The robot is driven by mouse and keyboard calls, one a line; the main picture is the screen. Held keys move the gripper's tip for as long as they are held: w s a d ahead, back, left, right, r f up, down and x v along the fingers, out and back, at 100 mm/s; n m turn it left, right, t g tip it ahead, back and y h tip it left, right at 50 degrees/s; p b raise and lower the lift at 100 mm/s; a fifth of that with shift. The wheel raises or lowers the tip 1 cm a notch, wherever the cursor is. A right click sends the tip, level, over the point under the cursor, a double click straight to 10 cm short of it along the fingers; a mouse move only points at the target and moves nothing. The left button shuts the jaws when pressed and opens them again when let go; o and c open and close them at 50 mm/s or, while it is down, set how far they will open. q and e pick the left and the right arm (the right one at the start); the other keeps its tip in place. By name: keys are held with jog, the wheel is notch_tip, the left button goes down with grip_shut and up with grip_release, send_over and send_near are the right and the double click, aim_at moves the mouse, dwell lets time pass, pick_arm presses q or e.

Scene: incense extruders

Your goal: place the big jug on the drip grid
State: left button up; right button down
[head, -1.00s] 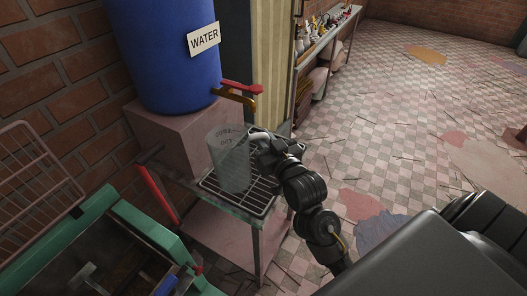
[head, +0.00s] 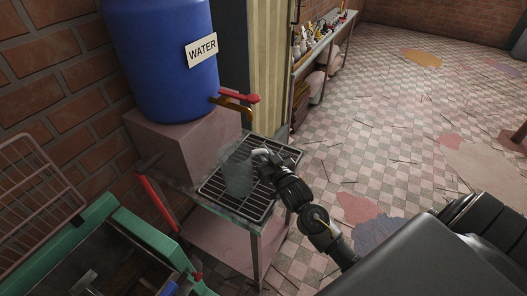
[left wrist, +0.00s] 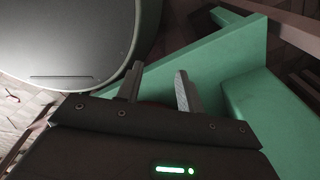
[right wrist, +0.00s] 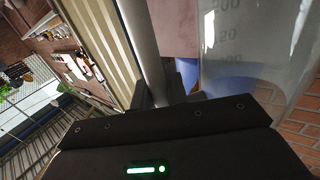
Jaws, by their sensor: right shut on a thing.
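The big jug (head: 237,176) is clear, with measuring marks that show in the right wrist view (right wrist: 245,45). My right gripper (head: 260,155) is shut on its handle (right wrist: 140,40), on the jug's right side. The jug is roughly upright over the drip grid (head: 251,213), a dark wire rack on the metal stand. Its base looks at or very near the bars; contact cannot be told for sure. My left gripper (left wrist: 160,72) shows only in the left wrist view, its fingers apart with nothing between them.
A blue water barrel (head: 160,60) with a red-handled brass tap (head: 235,105) stands on a pink block (head: 180,145) behind the jug. A green-framed machine (head: 150,235) is at the lower left. Tiled floor lies open to the right.

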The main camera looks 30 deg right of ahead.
jog(key=shift+f, duration=0.15)
jog(key=c, duration=1.4)
grip_release()
jog(key=s, duration=0.4)
jog(key=s+b, duration=0.1)
jog(key=s, duration=0.3)
jog(key=s+b, duration=0.1)
jog(key=s, duration=0.3)
jog(key=shift+a+r, duration=0.2)
jog(key=shift+a, duration=0.1)
jog(key=shift+f, duration=0.1)
